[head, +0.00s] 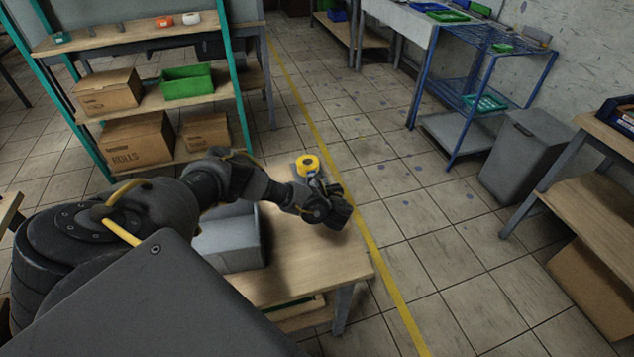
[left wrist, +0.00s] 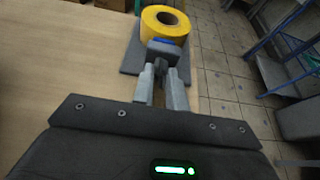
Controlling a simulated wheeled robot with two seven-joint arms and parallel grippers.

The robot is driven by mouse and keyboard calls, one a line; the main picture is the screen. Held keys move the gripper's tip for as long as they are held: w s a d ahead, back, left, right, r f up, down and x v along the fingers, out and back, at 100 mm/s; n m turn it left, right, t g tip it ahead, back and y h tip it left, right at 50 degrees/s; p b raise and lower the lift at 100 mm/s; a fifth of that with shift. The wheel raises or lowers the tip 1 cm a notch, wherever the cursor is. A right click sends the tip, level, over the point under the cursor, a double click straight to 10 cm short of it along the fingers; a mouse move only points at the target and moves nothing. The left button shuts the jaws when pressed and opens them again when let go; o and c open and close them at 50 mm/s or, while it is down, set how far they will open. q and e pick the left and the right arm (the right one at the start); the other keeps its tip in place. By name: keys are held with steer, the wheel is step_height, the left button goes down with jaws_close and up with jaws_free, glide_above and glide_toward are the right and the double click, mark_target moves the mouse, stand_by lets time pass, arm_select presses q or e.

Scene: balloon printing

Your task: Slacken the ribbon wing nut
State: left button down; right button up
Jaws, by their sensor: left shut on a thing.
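A yellow ribbon roll (head: 307,164) sits on a small grey base at the far right part of the wooden table. It also shows in the left wrist view (left wrist: 165,23), with a grey base plate (left wrist: 131,54) beneath it. My left gripper (head: 318,187) is at the near side of the roll. In the left wrist view its two fingers (left wrist: 162,70) are shut on a small blue-topped part just in front of the roll; this seems to be the wing nut (left wrist: 172,42), mostly hidden between the fingers. My right gripper is not in view.
A grey bin (head: 228,240) stands on the table (head: 305,262) beside my left arm. A green-framed shelf with cardboard boxes (head: 108,92) and a green crate (head: 187,82) stands behind. A blue rack (head: 465,95) and a grey waste bin (head: 527,155) are at the right. The tiled floor between is clear.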

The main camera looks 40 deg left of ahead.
arm_select(q)
steer(key=c, duration=1)
jaws_free()
steer(key=v, duration=1)
steer(key=shift+s+d+r, duration=0.15)
steer(key=shift+s+d, duration=0.1)
steer(key=shift+d, duration=0.05)
